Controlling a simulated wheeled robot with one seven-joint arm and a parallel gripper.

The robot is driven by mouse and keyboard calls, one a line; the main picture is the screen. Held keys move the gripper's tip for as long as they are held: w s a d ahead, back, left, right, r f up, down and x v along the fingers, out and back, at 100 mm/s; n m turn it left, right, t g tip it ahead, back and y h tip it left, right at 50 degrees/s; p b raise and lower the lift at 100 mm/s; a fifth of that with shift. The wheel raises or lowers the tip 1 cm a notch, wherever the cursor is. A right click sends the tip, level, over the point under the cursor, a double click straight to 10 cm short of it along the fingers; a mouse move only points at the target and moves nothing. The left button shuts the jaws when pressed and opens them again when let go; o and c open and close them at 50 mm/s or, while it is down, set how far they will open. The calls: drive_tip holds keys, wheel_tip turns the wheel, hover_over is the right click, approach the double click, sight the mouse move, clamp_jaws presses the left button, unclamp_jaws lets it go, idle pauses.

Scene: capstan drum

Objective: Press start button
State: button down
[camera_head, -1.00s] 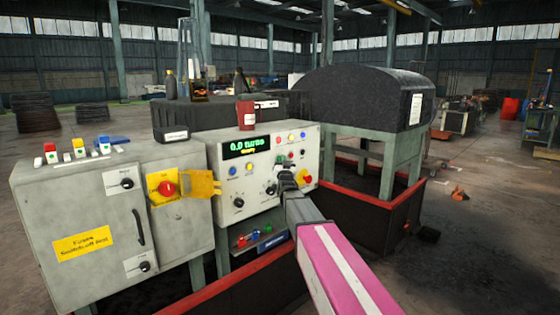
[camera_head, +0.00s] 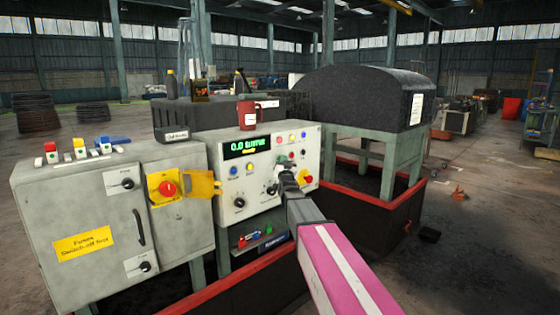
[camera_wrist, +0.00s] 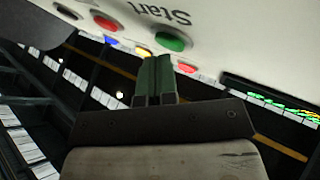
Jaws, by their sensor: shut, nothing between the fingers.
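The control panel (camera_head: 262,185) is a pale box with a lit green display (camera_head: 246,147) that appears to read 0.0 turns. In the wrist view the round green button (camera_wrist: 173,40) sits beside the printed word "Start" (camera_wrist: 167,15). My gripper (camera_wrist: 155,62) is shut and empty, with its fingertips just below the green button in that view. I cannot tell whether they touch the panel. In the head view my gripper (camera_head: 288,178) is at the panel's right half and hides part of the face.
Other buttons sit close by in the wrist view: red (camera_wrist: 107,22), yellow (camera_wrist: 143,52) and another red (camera_wrist: 187,68). A red emergency knob (camera_head: 305,177) is right of my gripper. A red mug (camera_head: 247,115) stands above the panel. A grey cabinet (camera_head: 95,220) is at left.

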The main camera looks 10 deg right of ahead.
drive_tip(key=shift+w+a, duration=0.15)
drive_tip(key=shift+w, duration=0.15)
drive_tip(key=shift+s+d, duration=0.55)
drive_tip(key=shift+s, duration=0.25)
drive_tip(key=shift+s+d, duration=0.6)
drive_tip(key=shift+s, duration=0.2)
drive_tip(key=shift+s+d, duration=0.55)
drive_tip(key=shift+s, duration=0.25)
drive_tip(key=shift+f, duration=0.15)
drive_tip(key=s+f+n+g+y, duration=0.1)
drive_tip(key=s+f+g, duration=0.5)
drive_tip(key=f, duration=0.6)
drive_tip(key=s+f+n+g, duration=0.1)
drive_tip(key=s+f+g, duration=0.5)
drive_tip(key=f, duration=0.6)
drive_tip(key=s+f+g, duration=0.5)
drive_tip(key=s+f, duration=0.1)
drive_tip(key=s, duration=0.6)
drive_tip(key=s+f+n+g, duration=0.1)
drive_tip(key=s+f+g, duration=0.5)
drive_tip(key=s, duration=0.6)
drive_tip(key=shift+a+f+g, duration=0.2)
drive_tip(key=shift+f+g, duration=0.1)
drive_tip(key=shift+f, duration=0.3)
